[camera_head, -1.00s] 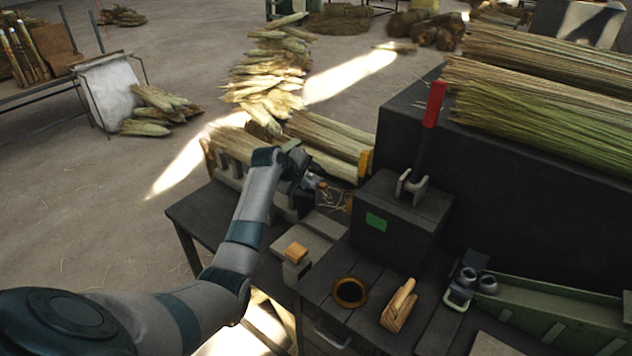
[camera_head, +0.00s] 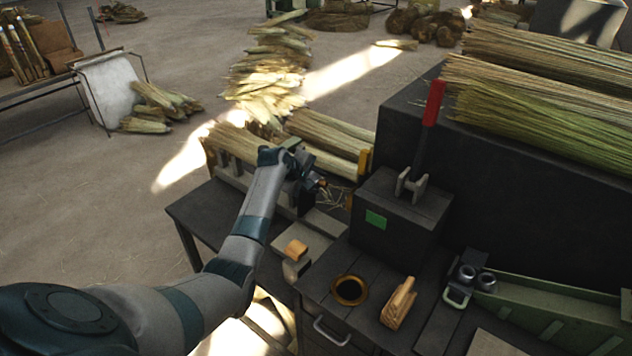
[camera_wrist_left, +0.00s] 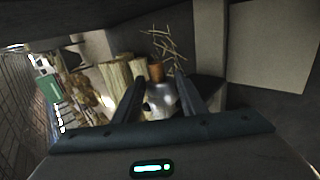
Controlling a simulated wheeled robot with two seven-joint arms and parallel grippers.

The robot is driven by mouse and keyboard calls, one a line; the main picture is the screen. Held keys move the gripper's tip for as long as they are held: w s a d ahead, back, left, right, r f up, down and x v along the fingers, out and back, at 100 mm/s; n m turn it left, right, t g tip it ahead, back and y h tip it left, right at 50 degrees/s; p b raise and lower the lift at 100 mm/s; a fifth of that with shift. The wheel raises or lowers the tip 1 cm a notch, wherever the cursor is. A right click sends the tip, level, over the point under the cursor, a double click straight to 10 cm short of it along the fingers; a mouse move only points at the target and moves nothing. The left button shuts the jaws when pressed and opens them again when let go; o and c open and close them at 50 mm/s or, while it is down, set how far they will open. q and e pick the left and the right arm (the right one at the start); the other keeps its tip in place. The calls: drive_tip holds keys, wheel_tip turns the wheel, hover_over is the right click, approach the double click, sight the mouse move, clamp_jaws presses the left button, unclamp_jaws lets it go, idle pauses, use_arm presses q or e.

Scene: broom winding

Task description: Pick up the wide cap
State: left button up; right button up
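My left gripper (camera_head: 316,184) reaches low over the bench, beside the straw bundles. In the left wrist view its two dark fingers (camera_wrist_left: 160,84) are spread apart. A shiny silvery rounded piece (camera_wrist_left: 160,102), which looks like a metal cap, lies between them; I cannot tell whether the fingers touch it. A small orange-brown cylinder (camera_wrist_left: 156,72) is just past the fingertips. In the head view the gripper and arm mostly hide this spot. I cannot be sure which piece is the wide cap. My right gripper is not in view.
A dark block with a red-handled lever (camera_head: 432,105) stands right of the gripper. A brass ring (camera_head: 349,303), a wooden piece (camera_head: 398,303) and two metal cups (camera_head: 466,274) are on the bench front. Straw bundles (camera_head: 325,130) lie behind; loose straw (camera_wrist_left: 163,45) lies past the fingers.

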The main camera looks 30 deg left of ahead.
use_arm(q)
drive_tip(key=shift+c, duration=0.7)
drive_tip(key=shift+r, duration=0.1)
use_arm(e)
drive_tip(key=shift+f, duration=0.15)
